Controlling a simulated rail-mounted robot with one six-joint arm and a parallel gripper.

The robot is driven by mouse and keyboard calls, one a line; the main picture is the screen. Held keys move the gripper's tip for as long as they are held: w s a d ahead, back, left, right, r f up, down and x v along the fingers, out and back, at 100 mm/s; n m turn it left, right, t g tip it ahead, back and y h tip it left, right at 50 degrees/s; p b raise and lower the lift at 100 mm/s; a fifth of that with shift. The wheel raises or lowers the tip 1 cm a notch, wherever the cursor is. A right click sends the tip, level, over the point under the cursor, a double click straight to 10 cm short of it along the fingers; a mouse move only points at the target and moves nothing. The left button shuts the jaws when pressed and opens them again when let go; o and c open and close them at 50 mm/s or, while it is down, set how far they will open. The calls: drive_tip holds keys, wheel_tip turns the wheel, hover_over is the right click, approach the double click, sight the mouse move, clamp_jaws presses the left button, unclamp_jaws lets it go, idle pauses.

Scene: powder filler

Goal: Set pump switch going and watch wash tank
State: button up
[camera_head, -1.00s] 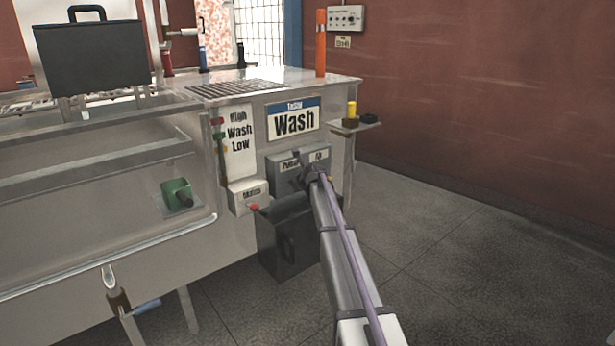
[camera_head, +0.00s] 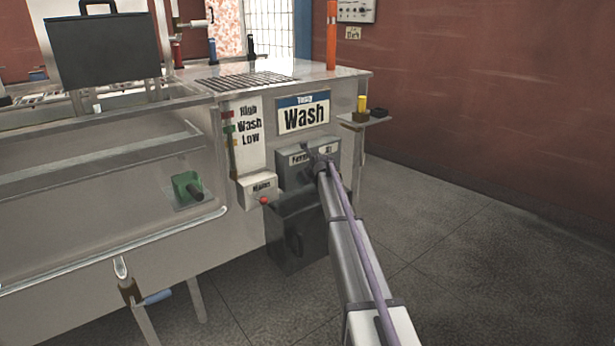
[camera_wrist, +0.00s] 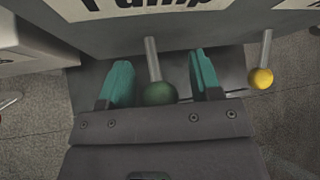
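The pump switch box (camera_head: 294,175) is a grey box on the machine's end panel, with its label partly hidden by my arm. In the wrist view, a lever with a dark green knob (camera_wrist: 159,93) hangs under the "Pump" label (camera_wrist: 158,5). My gripper (camera_wrist: 160,62) is open, with one teal finger on each side of this lever and visible gaps. In the head view my gripper (camera_head: 322,162) is at the box, its fingers not clear. The wash tank's level panel (camera_head: 249,135) reads High, Wash, Low, with small coloured markers (camera_head: 229,128) on its left edge.
A second lever with a yellow knob (camera_wrist: 261,78) is right of my gripper. A Mains box (camera_head: 258,189) with a red knob is left of the pump box. A dark bin (camera_head: 296,240) stands below. A small shelf (camera_head: 365,120) juts out right. Floor on the right is clear.

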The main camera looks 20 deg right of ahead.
drive_tip(key=p+v, duration=0.6)
drive_tip(key=v, duration=0.4)
drive_tip(key=shift+s+r+p, duration=0.3)
drive_tip(key=shift+p, duration=0.05)
